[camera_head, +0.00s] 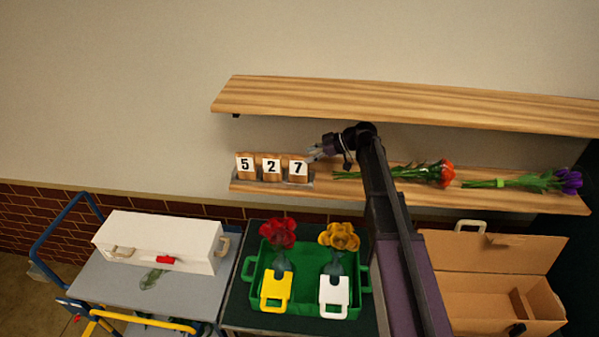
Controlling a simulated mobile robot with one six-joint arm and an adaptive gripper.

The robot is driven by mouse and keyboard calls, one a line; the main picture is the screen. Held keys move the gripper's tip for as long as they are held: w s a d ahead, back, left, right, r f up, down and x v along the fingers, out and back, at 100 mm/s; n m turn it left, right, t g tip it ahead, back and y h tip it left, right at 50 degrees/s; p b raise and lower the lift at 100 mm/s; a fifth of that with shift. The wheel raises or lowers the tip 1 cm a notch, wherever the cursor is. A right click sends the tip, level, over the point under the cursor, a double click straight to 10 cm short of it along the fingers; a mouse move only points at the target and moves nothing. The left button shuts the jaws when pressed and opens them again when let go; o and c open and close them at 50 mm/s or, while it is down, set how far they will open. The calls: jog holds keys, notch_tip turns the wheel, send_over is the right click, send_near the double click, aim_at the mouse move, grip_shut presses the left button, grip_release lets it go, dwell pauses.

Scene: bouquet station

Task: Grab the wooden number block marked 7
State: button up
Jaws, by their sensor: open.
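The wooden number block marked 7 (298,168) stands upright on the lower shelf, at the right end of a row. The block marked 2 (271,167) and the block marked 5 (245,166) stand to its left. All three sit in a low grey holder (310,180). My gripper (313,154) is open, close to the upper right of block 7 and pointing left toward it. I cannot tell whether its fingers touch the block.
The upper shelf (400,103) runs just above my arm. Red flowers (440,173) and purple flowers (565,180) lie on the lower shelf (400,197) to the right. Below are a green tray (250,268), a white box (160,240) on a cart, and an open cardboard box (490,255).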

aim_at(301, 157)
jog(key=shift+b+x, duration=0.8)
jog(key=shift+x, duration=1.3)
jog(key=shift+s, duration=0.1)
grip_shut()
